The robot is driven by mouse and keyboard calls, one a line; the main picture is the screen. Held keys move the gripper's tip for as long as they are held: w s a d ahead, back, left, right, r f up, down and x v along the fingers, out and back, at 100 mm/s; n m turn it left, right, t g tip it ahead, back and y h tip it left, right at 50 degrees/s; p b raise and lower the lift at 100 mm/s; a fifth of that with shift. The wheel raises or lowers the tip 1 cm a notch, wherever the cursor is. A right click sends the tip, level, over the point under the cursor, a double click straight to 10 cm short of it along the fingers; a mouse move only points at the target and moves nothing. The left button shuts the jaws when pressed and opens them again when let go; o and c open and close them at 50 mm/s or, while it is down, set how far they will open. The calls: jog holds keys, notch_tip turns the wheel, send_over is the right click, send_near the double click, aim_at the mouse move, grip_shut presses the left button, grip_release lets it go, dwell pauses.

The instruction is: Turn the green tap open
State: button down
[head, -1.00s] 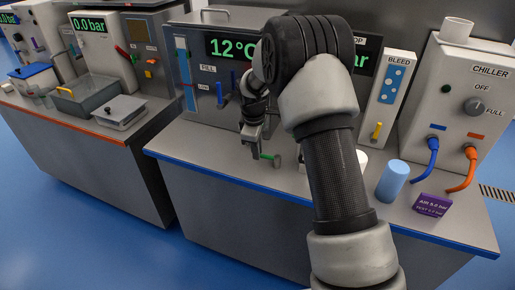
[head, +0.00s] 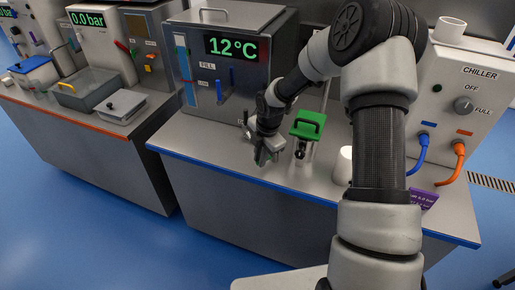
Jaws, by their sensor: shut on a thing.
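My gripper (head: 265,157) is low over the front half of the middle bench, left of a grey upright piece with a green handled top (head: 308,124). It is shut on a small dark green part, which I take to be the green tap (head: 261,158). Only a little of the tap shows between and below the fingers, so its turn angle cannot be read. A dark round fitting shows on the grey piece below its green top.
The 12°C unit (head: 235,62) with a blue lever stands behind. A white cup (head: 343,166) stands to the right, and a purple block (head: 422,198) is partly behind my arm. The chiller (head: 463,110) has blue and orange hoses. The bench front left is clear.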

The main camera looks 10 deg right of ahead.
jog(key=n+p, duration=0.1)
jog(key=s+d+n+p, duration=0.1)
jog(key=n+p, duration=0.1)
jog(key=n, duration=0.1)
jog(key=shift+s+d+r+g+y+p, duration=0.2)
jog(key=shift+s+d+g+y+p, duration=0.1)
jog(key=shift+s+d+p, duration=0.1)
jog(key=shift+s+d+f+n+p, duration=0.15)
jog(key=shift+d+n+p, duration=0.15)
jog(key=shift+n+p, duration=0.2)
jog(key=shift+s+d+n+p, duration=0.15)
jog(key=shift+d+n+p, duration=0.1)
jog(key=shift+n+p, duration=0.25)
jog(key=c, duration=1.8)
grip_release()
jog(key=shift+d, duration=0.1)
jog(key=shift+o, duration=0.2)
notch_tip(320, 180, up, 17)
jog(key=s+d+p, duration=0.1)
jog(key=d, duration=0.2)
jog(key=shift+s, duration=0.35)
jog(key=shift+a, duration=0.15)
